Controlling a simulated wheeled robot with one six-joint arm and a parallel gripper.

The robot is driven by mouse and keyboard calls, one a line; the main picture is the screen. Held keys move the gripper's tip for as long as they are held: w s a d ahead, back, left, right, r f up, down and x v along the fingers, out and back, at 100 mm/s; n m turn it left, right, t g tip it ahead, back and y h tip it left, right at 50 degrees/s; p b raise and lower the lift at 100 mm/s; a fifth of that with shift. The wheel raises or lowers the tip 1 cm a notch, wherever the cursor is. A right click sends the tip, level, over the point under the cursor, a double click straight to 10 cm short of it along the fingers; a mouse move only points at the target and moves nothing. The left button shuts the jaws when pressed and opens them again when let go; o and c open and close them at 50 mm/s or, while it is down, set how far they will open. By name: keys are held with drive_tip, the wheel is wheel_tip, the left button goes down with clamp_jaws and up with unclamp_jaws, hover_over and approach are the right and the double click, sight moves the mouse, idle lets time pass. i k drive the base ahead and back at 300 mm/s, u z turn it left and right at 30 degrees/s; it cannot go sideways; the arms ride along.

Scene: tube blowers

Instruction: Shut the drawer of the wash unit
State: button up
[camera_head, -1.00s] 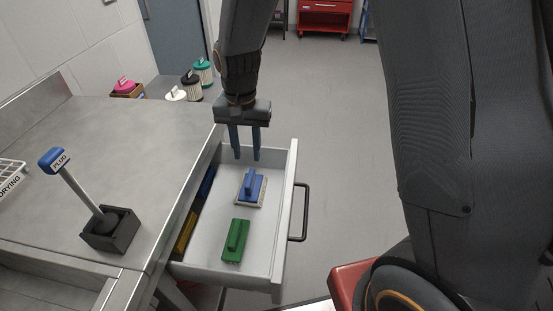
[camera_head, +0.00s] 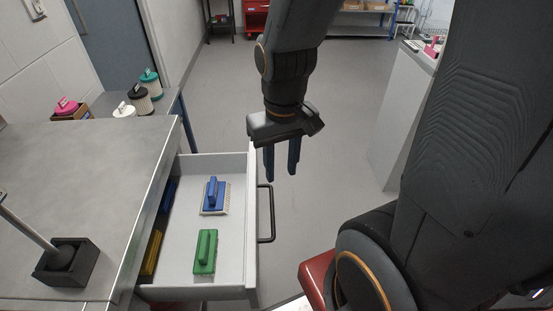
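The wash unit (camera_head: 75,150) is a grey metal bench on the left. Its drawer (camera_head: 252,215) is pulled out to the right, with a dark bar handle (camera_head: 271,214) on its front. In the drawer lie a blue brush (camera_head: 214,197) and a green brush (camera_head: 205,252), with blue and yellow items along the inner left side. My gripper (camera_head: 282,178) points down, empty, with its two fingers apart. In the picture it is above and a little right of the handle, outside the drawer front, and does not appear to touch it.
A black holder (camera_head: 66,262) with a rod stands on the bench top. Lidded filter canisters (camera_head: 140,98) stand behind the bench. A grey cabinet (camera_head: 400,120) is at the right. Open floor (camera_head: 340,160) lies to the right of the drawer.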

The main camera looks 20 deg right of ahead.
sight(236, 278)
drive_tip(key=u, duration=1.55)
drive_tip(key=k, duration=0.75)
drive_tip(key=z, duration=0.7)
drive_tip(key=i, duration=0.5)
drive_tip(key=k, duration=0.4)
drive_tip(key=z, duration=0.4)
drive_tip(key=i, duration=0.35)
drive_tip(key=z, duration=0.45)
